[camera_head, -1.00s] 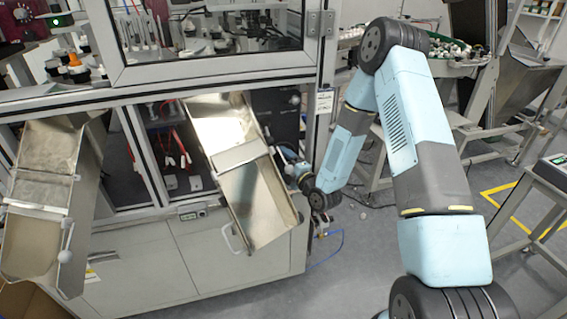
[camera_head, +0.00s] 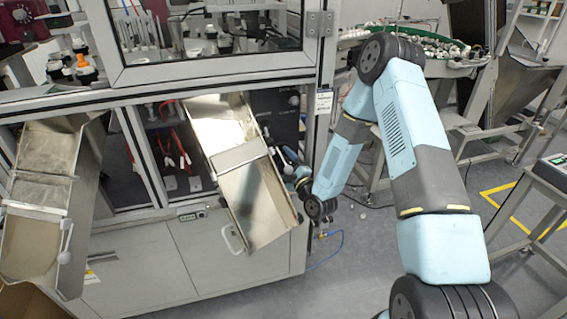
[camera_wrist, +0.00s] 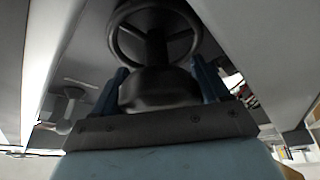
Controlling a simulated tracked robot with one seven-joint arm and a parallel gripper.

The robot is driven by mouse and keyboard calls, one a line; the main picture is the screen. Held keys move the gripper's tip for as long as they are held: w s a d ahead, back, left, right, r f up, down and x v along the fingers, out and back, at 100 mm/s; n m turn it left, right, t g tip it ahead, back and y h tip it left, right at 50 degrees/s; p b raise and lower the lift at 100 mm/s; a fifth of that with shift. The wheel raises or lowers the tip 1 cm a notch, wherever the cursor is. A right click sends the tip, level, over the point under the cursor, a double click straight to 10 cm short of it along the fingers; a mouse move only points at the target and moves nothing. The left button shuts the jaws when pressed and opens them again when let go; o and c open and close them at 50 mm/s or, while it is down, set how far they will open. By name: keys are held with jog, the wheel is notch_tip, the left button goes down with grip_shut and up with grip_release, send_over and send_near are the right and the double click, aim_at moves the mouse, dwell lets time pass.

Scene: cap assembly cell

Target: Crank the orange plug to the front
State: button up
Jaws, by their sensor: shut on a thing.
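The orange plug (camera_head: 80,61) is small and sits at the upper left in the head view, behind the machine's frame among white and black parts. A dark handwheel (camera_wrist: 153,12) with spokes fills the top middle of the wrist view. My gripper (camera_wrist: 160,80) has its blue fingers on either side of the wheel's dark lower part and is shut on it. In the head view my gripper (camera_head: 288,158) is small beside the right edge of the middle metal chute. Its fingertips and the handwheel are hidden there.
The middle metal chute (camera_head: 258,200) slopes down close to my wrist. Another metal chute (camera_head: 40,190) hangs at the left. The machine's upright post (camera_head: 318,110) stands just behind my forearm. Open floor lies to the right of the cabinet.

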jog(key=shift+d+f+m+t+h, duration=0.1)
jog(key=shift+m+t+h, duration=0.2)
jog(key=shift+m, duration=0.65)
jog(key=shift+f+m+t+h, duration=0.1)
jog(key=shift+m+t, duration=0.3)
jog(key=shift+m, duration=0.55)
jog(key=shift+r+m, duration=0.1)
jog(key=shift+m, duration=0.2)
jog(key=o, duration=0.7)
jog(key=v, duration=0.7)
jog(key=shift+s, duration=0.2)
